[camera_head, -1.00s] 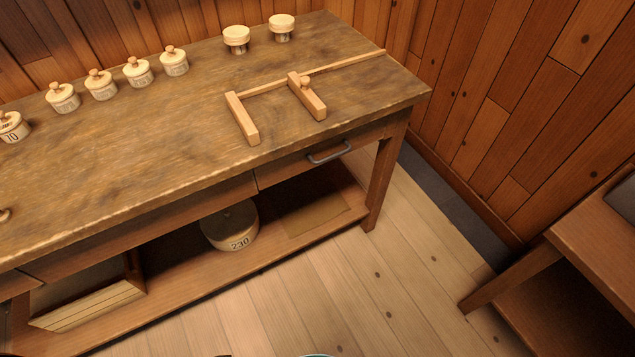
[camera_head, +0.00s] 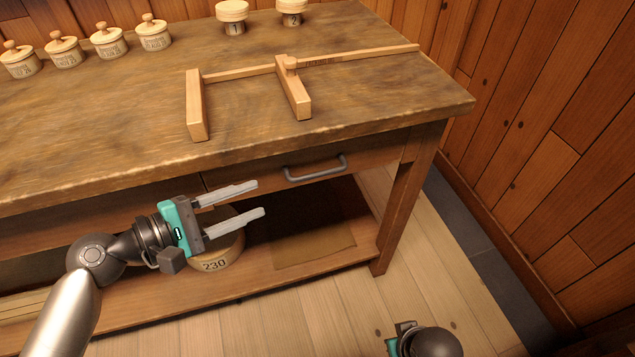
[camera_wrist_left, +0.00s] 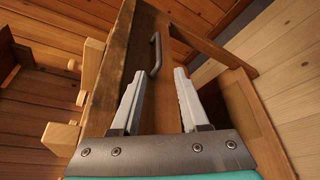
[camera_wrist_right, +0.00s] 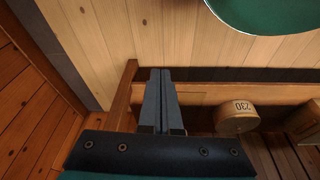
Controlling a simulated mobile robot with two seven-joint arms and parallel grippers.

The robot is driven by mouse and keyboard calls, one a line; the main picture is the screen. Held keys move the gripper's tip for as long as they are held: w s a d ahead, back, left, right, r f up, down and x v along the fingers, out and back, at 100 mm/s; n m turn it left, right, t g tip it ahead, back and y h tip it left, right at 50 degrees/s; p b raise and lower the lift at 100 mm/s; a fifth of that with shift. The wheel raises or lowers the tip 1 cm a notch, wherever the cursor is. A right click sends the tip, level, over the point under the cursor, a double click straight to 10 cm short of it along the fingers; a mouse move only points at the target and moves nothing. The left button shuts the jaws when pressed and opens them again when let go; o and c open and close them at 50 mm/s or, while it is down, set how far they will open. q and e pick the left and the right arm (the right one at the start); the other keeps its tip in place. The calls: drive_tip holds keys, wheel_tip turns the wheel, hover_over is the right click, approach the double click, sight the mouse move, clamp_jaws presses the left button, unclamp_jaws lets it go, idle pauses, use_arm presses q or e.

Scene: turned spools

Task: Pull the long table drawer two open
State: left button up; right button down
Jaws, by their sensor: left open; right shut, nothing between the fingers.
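The drawer (camera_head: 270,174) is set under the table top at the right end and is flush with the frame. Its grey bar handle (camera_head: 316,169) shows on the front. In the left wrist view the handle (camera_wrist_left: 155,54) is beyond the fingertips, roughly between them. My left gripper (camera_head: 262,199) is open and empty, left of and a little below the handle, apart from it. My right gripper (camera_wrist_right: 158,72) is shut and empty; in the head view only part of its wrist (camera_head: 425,340) shows at the bottom edge.
The wooden table (camera_head: 120,120) carries a wooden caliper-like frame (camera_head: 295,88), lidded pots (camera_head: 154,33) and two round-topped pieces (camera_head: 232,14). A tub marked 230 (camera_head: 215,262) stands on the lower shelf. A table leg (camera_head: 405,205) is right of the drawer; floor in front is clear.

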sight(311, 178)
use_arm(q)
drive_tip(key=b+x, duration=0.3)
drive_tip(key=x, duration=1)
drive_tip(key=shift+w+d+b, duration=0.25)
drive_tip(key=shift+d+b, duration=0.15)
drive_tip(key=shift+w+d, duration=0.45)
drive_tip(key=shift+d, duration=0.15)
use_arm(e)
wheel_tip(311, 178, up, 9)
drive_tip(key=w+t, duration=0.1)
drive_tip(key=shift+w, duration=0.35)
use_arm(q)
drive_tip(key=shift+c, duration=0.2)
use_arm(e)
drive_tip(key=shift+r, duration=0.1)
use_arm(q)
clamp_jaws()
